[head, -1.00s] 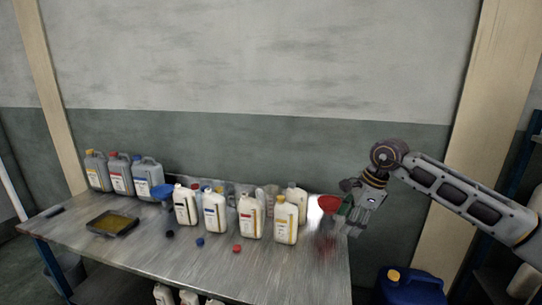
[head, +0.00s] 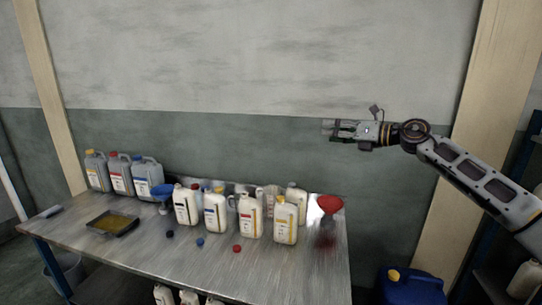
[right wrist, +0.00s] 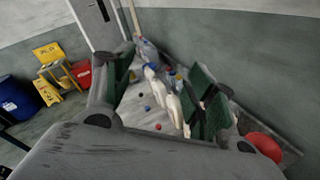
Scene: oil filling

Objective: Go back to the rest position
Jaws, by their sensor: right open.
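My right gripper (head: 341,130) is raised above the right end of the table, pointing left in the head view. It is open and empty; its green-padded fingers stand apart in the right wrist view (right wrist: 160,95). A red funnel (head: 330,204) stands at the table's right end, below the gripper and apart from it. It also shows at the lower right of the right wrist view (right wrist: 265,146). My left gripper is not in view.
The metal table (head: 270,268) holds several white bottles (head: 285,220), grey jugs (head: 148,178), a blue funnel (head: 162,191), loose caps (head: 237,248) and a tray of yellow-brown liquid (head: 112,222). A blue canister (head: 410,288) stands at the lower right. The air above the table is clear.

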